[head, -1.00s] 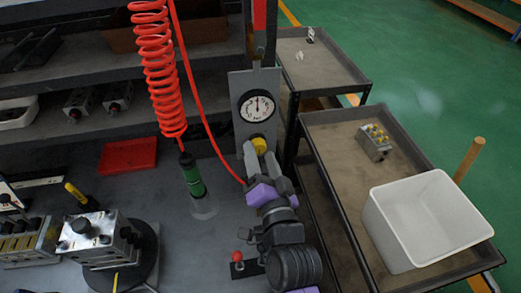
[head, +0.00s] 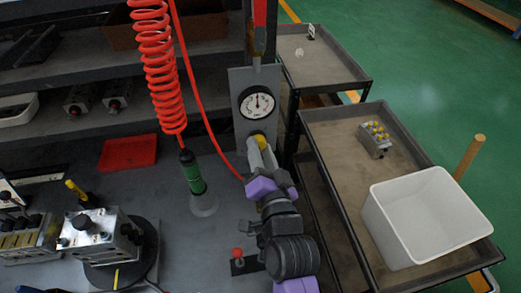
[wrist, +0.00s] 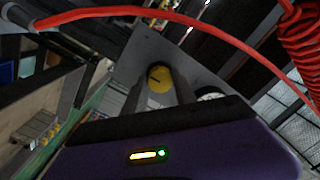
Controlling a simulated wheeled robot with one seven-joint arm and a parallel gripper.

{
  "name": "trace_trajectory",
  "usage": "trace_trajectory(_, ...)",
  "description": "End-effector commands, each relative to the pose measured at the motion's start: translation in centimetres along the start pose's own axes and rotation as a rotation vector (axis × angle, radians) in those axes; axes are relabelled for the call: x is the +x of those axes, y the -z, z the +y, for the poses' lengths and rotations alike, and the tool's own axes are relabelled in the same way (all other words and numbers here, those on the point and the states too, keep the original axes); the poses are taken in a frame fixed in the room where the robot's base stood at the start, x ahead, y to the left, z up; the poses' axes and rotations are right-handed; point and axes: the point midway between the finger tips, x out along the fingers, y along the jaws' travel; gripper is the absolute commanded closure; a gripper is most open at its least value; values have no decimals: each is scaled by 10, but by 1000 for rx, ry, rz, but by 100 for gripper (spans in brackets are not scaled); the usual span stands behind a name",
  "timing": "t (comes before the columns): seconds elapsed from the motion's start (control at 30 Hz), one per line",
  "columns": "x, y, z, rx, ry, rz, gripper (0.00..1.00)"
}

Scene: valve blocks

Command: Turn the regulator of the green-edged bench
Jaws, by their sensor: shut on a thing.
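The regulator is a round yellow knob (head: 259,141) on an upright grey panel (head: 240,82), just below a white round gauge (head: 257,103). In the wrist view the knob (wrist: 159,79) faces me, with a dark mark on its face. My gripper (head: 260,148) is shut on the knob, one grey finger on each side of it. The fingers hide part of the knob in the head view. The gauge needle points roughly up. I cannot make out a green bench edge for certain in the head view.
A red hose (head: 204,115) passes close to the panel's left side, and a coiled red hose (head: 158,75) hangs farther left. A valve block (head: 100,235) stands on a round dark turntable at left. Carts stand at right, the nearer with a white bin (head: 425,220).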

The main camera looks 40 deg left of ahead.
Motion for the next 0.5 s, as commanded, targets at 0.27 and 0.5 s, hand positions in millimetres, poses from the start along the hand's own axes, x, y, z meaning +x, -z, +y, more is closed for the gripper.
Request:
trace_trajectory(0.27, 0, -1, 2, -149, -3, -1, 100)
trace_trajectory(0.5, 0, -1, 2, -353, -6, -3, 100)
